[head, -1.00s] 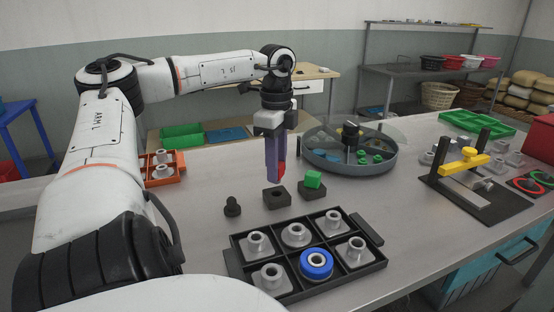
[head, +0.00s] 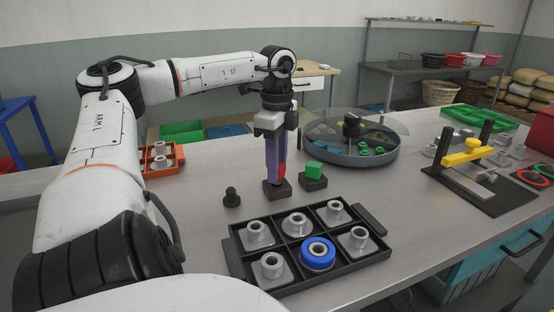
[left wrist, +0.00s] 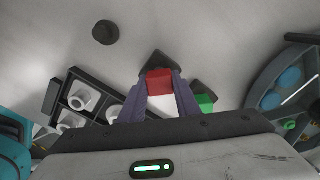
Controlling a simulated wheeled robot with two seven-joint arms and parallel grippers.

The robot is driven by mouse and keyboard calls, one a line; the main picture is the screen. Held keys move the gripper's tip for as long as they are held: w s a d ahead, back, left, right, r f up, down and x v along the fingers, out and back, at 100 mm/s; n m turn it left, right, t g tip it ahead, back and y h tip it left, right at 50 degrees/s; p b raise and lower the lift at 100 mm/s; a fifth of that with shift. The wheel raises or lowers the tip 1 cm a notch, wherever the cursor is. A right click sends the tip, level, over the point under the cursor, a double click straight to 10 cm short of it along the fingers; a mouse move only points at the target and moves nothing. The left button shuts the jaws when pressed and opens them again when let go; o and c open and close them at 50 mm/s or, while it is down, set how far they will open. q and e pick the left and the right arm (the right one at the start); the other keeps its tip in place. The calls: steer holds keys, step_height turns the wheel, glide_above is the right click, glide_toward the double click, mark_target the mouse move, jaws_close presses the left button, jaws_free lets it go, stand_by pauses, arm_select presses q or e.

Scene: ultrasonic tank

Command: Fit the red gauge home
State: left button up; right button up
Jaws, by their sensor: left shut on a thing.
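My left gripper (head: 274,180) points straight down with its purple fingers shut on the red gauge (head: 282,172). In the left wrist view the red gauge (left wrist: 159,83) shows between the two fingers (left wrist: 158,92). Below it is a dark square block (head: 277,191); the gauge's lower end is at this block's top. Whether it has entered the block is hidden by the fingers. A second dark block (head: 313,183) with a green gauge (head: 314,169) in it stands just to the right. My right gripper is not in view.
A dark knob (head: 231,197) stands left of the blocks. A black compartment tray (head: 236,258) with grey flanged parts and a blue ring (head: 318,254) lies in front. A round grey tank (head: 367,159) stands behind right; a yellow-handled fixture (head: 463,158) is farther right.

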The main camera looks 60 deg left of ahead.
arm_select(q)
steer(key=shift+f+b, duration=0.55)
steer(key=shift+f, duration=0.15)
steer(key=shift+f, duration=0.25)
stand_by(3.1)
steer(key=o, duration=1.1)
steer(key=shift+o, duration=0.2)
step_height(320, 180, up, 9)
steer(key=shift+r+p, duration=0.1)
steer(key=shift+p, duration=0.5)
steer(key=shift+r, duration=0.6)
